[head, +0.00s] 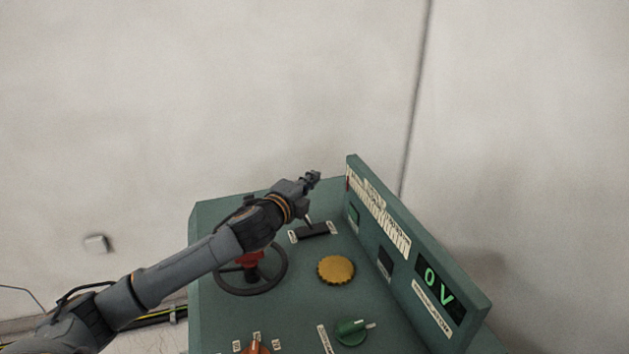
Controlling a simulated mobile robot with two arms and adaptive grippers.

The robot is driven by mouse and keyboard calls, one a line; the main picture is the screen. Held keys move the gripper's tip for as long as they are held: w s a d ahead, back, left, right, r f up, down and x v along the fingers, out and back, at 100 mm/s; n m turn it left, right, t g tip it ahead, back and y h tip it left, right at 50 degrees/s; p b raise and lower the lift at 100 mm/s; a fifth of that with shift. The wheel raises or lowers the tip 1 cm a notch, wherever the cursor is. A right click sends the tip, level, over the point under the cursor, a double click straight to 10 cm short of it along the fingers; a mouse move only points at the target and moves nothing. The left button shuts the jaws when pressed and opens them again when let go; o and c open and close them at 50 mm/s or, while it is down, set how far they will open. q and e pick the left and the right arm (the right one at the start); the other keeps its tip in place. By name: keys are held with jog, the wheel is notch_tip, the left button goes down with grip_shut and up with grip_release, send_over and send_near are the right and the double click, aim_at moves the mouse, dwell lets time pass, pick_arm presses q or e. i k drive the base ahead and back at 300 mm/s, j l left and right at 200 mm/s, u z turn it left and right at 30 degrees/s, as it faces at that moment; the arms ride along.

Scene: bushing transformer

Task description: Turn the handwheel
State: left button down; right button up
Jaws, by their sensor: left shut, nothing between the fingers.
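The handwheel (253,291) is a dark ring with a red hub, mounted on the sloped top of the green console (215,322). My left arm comes in from the lower left and passes over the wheel, hiding its upper left part and some of the hub. My left gripper (314,177) is beyond the wheel, up and to the right of it, near the console's far edge. It is shut and holds nothing. It looks apart from the wheel. My right gripper does not show.
A yellow knob (336,269), a green switch (351,332), an orange switch (256,347) and a dark lever slot (313,231) sit on the console. An upright panel with a "0 V" display (438,291) stands at its right. A pale wall (180,90) rises behind.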

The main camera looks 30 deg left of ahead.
aim_at(249, 261)
jog(key=k+l, duration=0.1)
jog(key=k, duration=1.4)
